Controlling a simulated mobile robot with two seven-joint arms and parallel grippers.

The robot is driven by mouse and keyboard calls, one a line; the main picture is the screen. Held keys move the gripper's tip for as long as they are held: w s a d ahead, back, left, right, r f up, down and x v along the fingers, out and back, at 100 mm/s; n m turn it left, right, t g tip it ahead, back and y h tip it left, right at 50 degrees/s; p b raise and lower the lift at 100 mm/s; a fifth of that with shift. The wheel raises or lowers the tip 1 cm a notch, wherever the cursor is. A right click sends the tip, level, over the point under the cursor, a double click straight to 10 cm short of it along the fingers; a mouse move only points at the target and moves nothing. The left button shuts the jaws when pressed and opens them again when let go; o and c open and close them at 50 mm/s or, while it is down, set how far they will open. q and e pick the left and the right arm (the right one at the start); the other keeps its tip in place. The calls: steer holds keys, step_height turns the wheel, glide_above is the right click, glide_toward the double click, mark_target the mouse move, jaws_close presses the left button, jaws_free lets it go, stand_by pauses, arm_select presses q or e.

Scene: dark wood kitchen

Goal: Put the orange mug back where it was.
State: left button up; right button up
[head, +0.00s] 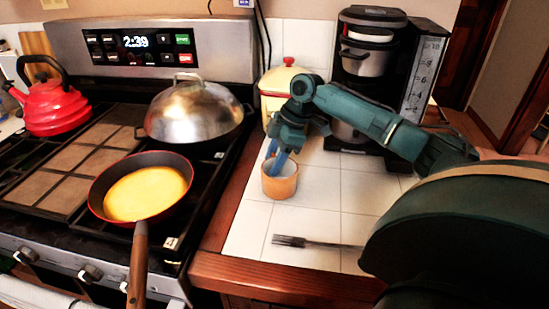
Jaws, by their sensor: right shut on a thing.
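The orange mug (280,186) is upright over the white tiled counter, near its left edge beside the stove. I cannot tell whether its base touches the tiles. My right gripper (275,160) reaches in from the right and is shut on the mug's rim from above, with its blue fingers at the rim. The fingers partly hide the mug's opening. My left gripper is not in view.
A yellow canister (272,98) with a red-knobbed lid and a black coffee maker (366,62) stand behind. A fork (318,243) lies in front. A pan (98,196) and a domed lid (192,110) sit on the stove. Bare tiles (340,190) lie right of the mug.

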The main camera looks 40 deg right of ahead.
steer(key=o, duration=1.3)
steer(key=v, duration=1.2)
steer(key=shift+r+p, duration=0.1)
steer(key=shift+p, duration=0.2)
